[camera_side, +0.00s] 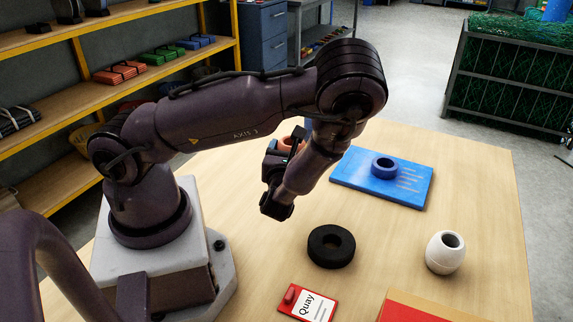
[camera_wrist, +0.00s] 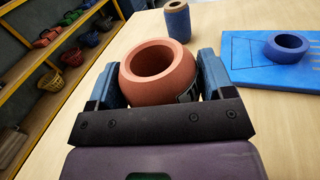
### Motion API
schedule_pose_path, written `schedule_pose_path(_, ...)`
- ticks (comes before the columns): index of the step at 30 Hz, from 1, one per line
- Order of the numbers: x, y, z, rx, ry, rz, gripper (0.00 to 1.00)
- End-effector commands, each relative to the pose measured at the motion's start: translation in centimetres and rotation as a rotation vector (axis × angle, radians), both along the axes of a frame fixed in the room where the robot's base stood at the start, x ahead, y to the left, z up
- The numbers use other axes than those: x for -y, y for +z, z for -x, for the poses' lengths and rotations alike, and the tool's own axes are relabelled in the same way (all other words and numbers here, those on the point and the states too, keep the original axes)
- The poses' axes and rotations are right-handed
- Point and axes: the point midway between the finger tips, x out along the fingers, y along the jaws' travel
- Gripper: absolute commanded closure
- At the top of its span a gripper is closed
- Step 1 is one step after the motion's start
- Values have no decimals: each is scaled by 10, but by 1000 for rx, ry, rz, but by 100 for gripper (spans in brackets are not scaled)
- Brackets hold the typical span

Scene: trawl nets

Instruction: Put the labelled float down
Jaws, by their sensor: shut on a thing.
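The labelled float is an orange-red, rounded hollow float (camera_wrist: 181,84) with a wide round opening on top; part of a pale label with dark marks shows low on its right side in the wrist view. My gripper (camera_wrist: 160,78) is shut on it, with one blue finger on each side. In the side view my gripper (camera_side: 283,152) is near the middle of the far half of the table, and only a bit of the float (camera_side: 287,143) shows behind it. The float looks roughly upright. Whether its base touches the table is hidden.
A blue board (camera_side: 350,182) with a blue ring (camera_side: 384,167) lies to the right. A blue cylinder (camera_wrist: 177,22) stands beyond the float. A black ring (camera_side: 331,246), a white float (camera_side: 445,252), a red "Quay" card (camera_side: 309,304) and a red-edged item (camera_side: 405,310) are nearer the camera.

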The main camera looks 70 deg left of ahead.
Motion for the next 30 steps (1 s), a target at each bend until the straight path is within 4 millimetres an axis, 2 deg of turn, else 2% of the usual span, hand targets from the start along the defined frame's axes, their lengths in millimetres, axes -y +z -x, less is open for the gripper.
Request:
schedule_pose_path(5, -43, 16, 23, 25, 151, -1, 50)
schedule_pose_path(9, -84, 26, 53, 33, 299, -4, 50)
schedule_pose_path(12, -106, 33, 73, 32, 382, -6, 50)
schedule_pose_path(16, -122, 37, 90, 24, 443, -6, 50)
schedule_pose_path(20, -137, 31, 85, 1, 446, 0, 50)
schedule_pose_path(30, -203, -8, 37, 0, 444, -1, 50)
